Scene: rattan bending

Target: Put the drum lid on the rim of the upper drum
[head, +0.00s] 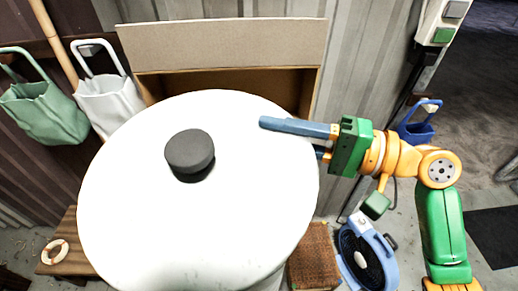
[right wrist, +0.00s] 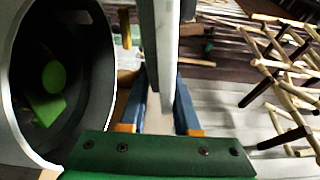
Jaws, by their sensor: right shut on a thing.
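The drum lid (head: 190,225) is a large white disc with a black knob (head: 190,150), in the middle of the head view. My right gripper (head: 285,134) is shut on its right edge, one finger over the top and the other mostly hidden beneath. In the right wrist view the lid (right wrist: 163,40) shows edge-on between the fingers. Beside it is a drum's open mouth with a pale rim (right wrist: 113,75), dark inside with green shapes. A gap shows between lid and rim there. In the head view the lid hides the rim. My left gripper is not in view.
An open cardboard box (head: 225,48) stands behind the lid. Green (head: 45,112) and white (head: 105,100) bags hang at the left. A blue fan (head: 366,258) and a brown block (head: 313,255) lie at the lower right. Pole racks (right wrist: 285,75) show in the wrist view.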

